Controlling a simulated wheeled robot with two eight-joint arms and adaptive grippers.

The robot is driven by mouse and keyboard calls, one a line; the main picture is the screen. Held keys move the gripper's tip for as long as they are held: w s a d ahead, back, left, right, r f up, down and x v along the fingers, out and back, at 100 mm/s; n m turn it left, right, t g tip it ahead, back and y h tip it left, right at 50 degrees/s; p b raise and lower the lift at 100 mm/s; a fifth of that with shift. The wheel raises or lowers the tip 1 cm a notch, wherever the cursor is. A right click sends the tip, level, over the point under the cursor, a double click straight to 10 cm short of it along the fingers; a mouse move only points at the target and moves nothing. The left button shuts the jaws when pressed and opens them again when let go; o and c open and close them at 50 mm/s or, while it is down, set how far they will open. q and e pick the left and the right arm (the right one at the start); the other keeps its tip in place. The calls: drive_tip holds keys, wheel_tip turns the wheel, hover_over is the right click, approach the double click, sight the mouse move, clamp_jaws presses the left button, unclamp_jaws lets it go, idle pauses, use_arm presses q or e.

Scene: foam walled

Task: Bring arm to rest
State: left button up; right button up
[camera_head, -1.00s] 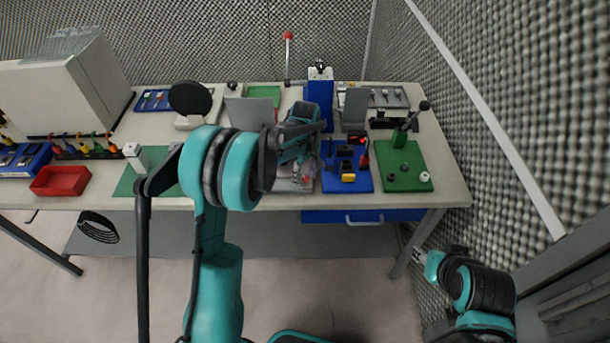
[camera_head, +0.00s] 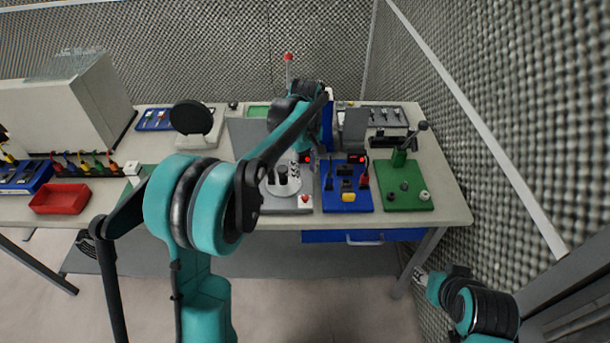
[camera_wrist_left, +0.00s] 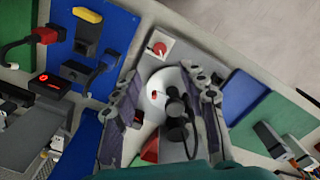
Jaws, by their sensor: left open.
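My left arm reaches up from the bottom of the head view and over the table. My left gripper (camera_head: 304,168) points down above a grey station (camera_head: 272,201). In the left wrist view my left gripper (camera_wrist_left: 165,82) is open, its two fingers apart on either side of a white disc (camera_wrist_left: 157,84) with black knobs (camera_wrist_left: 176,108). No held thing shows between the fingers. Whether the fingertips touch the station cannot be told. My right gripper (camera_head: 420,275) hangs low at the right, off the table's front corner; its jaws are too small to read.
A blue board (camera_head: 347,200) and a green board (camera_head: 405,195) stand right of the grey station. A red bin (camera_head: 60,196) and a white machine (camera_head: 65,105) are at the left. A foam wall (camera_head: 520,120) closes the right side. Floor in front is clear.

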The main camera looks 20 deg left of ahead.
idle(0.4)
use_arm(q)
drive_tip(key=s+r+m+t+b, duration=0.1)
drive_tip(key=s+r+m+t, duration=0.15)
drive_tip(key=s, duration=0.45)
drive_tip(key=s+r+m+t, duration=0.1)
drive_tip(key=s+r+m, duration=0.2)
drive_tip(key=s, duration=0.4)
drive_tip(key=s+f+m+t, duration=0.3)
drive_tip(key=s+f+m, duration=0.2)
drive_tip(key=s, duration=0.6)
drive_tip(key=shift+s+a+f+t+b, duration=0.15)
drive_tip(key=shift+s+t+b, duration=0.05)
drive_tip(key=shift+t+b, duration=0.2)
